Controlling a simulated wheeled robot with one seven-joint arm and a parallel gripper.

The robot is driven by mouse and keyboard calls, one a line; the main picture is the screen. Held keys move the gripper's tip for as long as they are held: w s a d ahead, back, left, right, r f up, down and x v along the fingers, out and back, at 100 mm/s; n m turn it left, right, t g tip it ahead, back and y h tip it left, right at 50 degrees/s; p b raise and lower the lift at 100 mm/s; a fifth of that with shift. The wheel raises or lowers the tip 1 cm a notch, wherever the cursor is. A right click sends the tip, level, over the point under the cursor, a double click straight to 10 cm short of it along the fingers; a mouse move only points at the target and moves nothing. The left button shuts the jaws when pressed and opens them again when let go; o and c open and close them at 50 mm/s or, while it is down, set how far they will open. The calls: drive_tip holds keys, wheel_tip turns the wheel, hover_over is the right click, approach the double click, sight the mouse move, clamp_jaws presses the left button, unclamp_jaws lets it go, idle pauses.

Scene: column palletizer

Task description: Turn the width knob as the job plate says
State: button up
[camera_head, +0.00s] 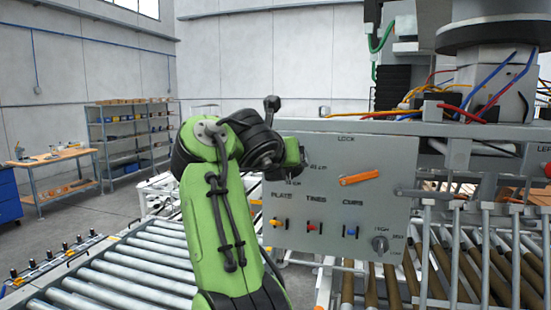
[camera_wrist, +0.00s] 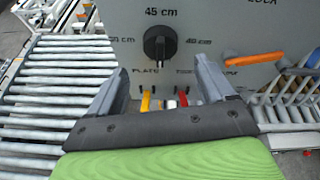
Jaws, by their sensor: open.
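The width knob (camera_wrist: 160,43) is a round black dial on the grey control panel (camera_head: 345,215). In the wrist view it has "45 cm" above it, "40 cm" to its right and a partly covered cm label to its left. Its pointer setting is too small to tell surely. My gripper (camera_wrist: 160,68) is open, its two fingers below and to either side of the knob in the picture, with nothing between them. In the head view my gripper (camera_head: 292,155) is at the panel's upper left and hides the knob. I cannot make out a job plate.
An orange lever (camera_head: 359,177) sits right of the knob under "LOCK". Yellow, red (camera_head: 311,226) and blue (camera_head: 350,231) toggles line up below. A grey selector knob (camera_head: 380,245) is at the panel's lower right. Roller conveyors (camera_head: 150,262) flank the panel.

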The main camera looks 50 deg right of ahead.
drive_tip(key=p+v, duration=0.1)
drive_tip(key=v, duration=0.8)
drive_tip(key=shift+p, duration=0.3)
